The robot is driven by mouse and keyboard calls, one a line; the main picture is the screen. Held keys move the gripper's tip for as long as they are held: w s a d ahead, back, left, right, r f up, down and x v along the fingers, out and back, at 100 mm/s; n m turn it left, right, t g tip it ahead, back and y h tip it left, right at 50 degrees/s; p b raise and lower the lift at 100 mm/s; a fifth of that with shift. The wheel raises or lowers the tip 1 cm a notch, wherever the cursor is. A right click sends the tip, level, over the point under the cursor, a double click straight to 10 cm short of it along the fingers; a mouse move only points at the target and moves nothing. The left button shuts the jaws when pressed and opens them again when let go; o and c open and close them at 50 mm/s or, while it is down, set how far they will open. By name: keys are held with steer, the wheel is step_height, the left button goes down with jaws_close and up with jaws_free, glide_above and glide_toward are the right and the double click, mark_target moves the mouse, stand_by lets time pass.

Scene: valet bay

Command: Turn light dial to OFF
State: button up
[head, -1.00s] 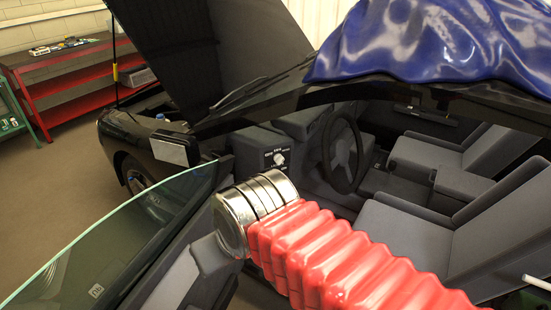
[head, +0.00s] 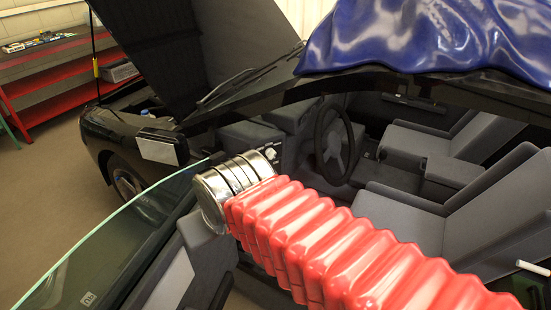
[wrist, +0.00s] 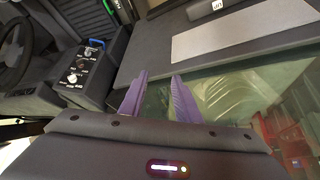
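The dark dash panel (head: 276,151) with the light dial (head: 269,155) is beside the steering wheel in the head view, partly hidden by my metal cuff. In the wrist view the panel (wrist: 87,72) is at the left, with small pale labels and two small round features, the lower one a pale knob (wrist: 72,78). The lettering is too small to read surely, so I cannot tell the dial's setting. My gripper (wrist: 159,76) has two purple fingers spread apart with nothing between them. It is to the right of the panel, apart from it. It is hidden in the head view.
The open car door with its glass (head: 110,235) is close to my arm, and the glass lies behind my fingers in the wrist view. The steering wheel (head: 333,146) and grey seats (head: 408,220) are inside. A blue cover (head: 420,35) lies on the roof.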

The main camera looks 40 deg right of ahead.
steer(key=w+d+f+m+t+h, duration=0.2)
steer(key=w+d+f+m, duration=0.1)
steer(key=w+d, duration=0.85)
steer(key=w+d+f+m+t+h, duration=0.2)
steer(key=w+d+f+t, duration=0.1)
steer(key=w+d, duration=0.9)
steer(key=m+t, duration=0.6)
glide_toward(274, 155)
steer(key=s, duration=0.5)
steer(key=shift+s+a+f+y, duration=0.1)
steer(key=shift+a+f+y, duration=0.15)
steer(key=shift+a+y, duration=0.05)
steer(key=x, duration=1.4)
steer(key=shift+a+r, duration=0.1)
steer(key=shift+r, duration=0.1)
